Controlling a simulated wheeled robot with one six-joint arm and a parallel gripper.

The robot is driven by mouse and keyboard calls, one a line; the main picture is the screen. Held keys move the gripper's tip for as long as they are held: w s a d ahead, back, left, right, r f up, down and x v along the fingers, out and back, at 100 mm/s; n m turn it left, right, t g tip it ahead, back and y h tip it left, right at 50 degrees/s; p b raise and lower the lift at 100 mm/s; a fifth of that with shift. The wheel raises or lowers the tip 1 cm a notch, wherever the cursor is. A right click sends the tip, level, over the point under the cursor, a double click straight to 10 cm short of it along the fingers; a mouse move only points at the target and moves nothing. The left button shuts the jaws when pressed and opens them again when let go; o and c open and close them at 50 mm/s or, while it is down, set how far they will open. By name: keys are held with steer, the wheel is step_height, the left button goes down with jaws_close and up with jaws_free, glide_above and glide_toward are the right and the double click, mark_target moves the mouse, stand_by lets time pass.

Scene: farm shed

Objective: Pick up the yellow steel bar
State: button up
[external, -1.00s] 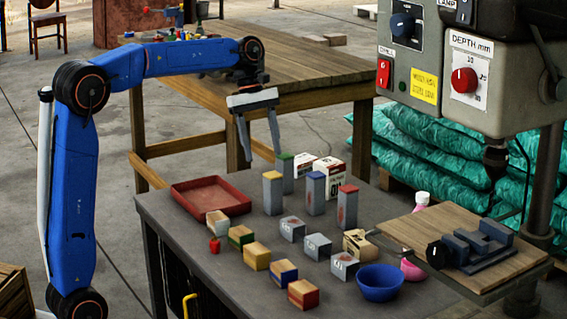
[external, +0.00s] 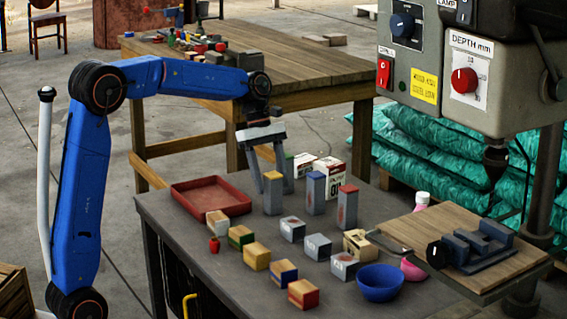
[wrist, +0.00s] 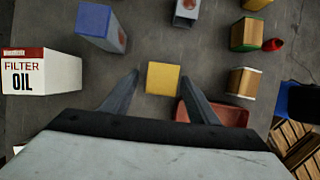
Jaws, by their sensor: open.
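The yellow steel bar (external: 272,196) is a tall grey block with a yellow top, standing upright on the dark workbench. In the wrist view its yellow top (wrist: 163,79) lies between the two fingers. My gripper (external: 272,181) is open and points down over the bar, with its fingers beside the bar's upper part. In the wrist view my gripper (wrist: 160,77) has a finger on each side with visible gaps. I cannot tell exactly how far down the fingers reach.
Green-topped (external: 288,171), blue-topped (external: 316,195) and red-topped (external: 347,202) bars stand nearby. A red tray (external: 180,205) lies left, several short wooden and grey blocks in front. An oil filter box (wrist: 40,72) is close by. A blue bowl (external: 380,285) and drill press stand right.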

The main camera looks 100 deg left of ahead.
mark_target(277, 207)
steer(key=shift+x, duration=3.25)
steer(key=c, duration=1.3)
